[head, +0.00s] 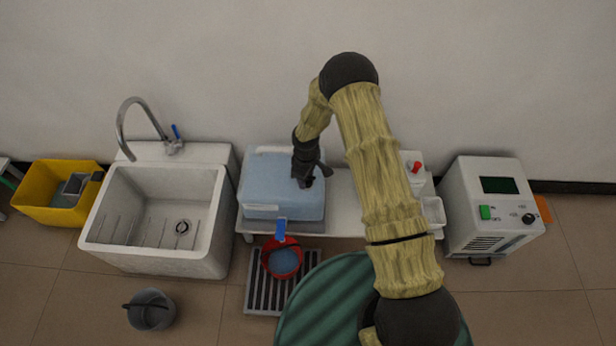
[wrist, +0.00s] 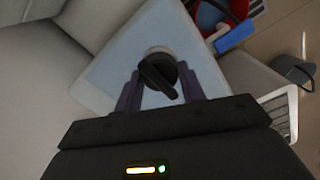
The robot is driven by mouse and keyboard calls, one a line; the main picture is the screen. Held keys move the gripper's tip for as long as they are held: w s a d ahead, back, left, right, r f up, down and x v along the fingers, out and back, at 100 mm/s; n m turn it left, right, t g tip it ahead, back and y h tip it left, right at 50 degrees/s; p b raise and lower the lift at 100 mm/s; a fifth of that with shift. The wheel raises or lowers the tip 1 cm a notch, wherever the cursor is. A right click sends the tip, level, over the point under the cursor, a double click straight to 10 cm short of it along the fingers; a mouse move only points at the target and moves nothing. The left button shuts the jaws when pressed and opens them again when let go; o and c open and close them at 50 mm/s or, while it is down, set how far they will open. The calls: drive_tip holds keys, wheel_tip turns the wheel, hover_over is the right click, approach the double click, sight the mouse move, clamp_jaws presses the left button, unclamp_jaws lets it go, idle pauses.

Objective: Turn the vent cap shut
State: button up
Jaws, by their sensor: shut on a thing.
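The vent cap (wrist: 158,75) is a black round knob with a bar-like handle, on top of a pale blue translucent container (wrist: 110,62). In the head view the container (head: 265,185) stands on a low white table, and the cap is mostly hidden by my gripper (head: 306,180). In the wrist view the fingers of my gripper (wrist: 160,92) sit on either side of the cap and are shut on it. The cap's handle points toward the lower right in that view.
A white sink (head: 150,215) with a tap stands left of the container. A red bucket (head: 282,258) with bluish liquid sits on a floor grate below the container's blue-handled tap (head: 281,229). A white machine (head: 490,207) stands at the right. A grey bucket (head: 150,309) is on the floor.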

drive_tip(key=shift+w+r, duration=0.1)
drive_tip(key=o, duration=0.9)
drive_tip(key=shift+o, duration=0.3)
wheel_tip(320, 180, up, 17)
drive_tip(key=p, duration=0.3)
drive_tip(key=shift+r, duration=0.15)
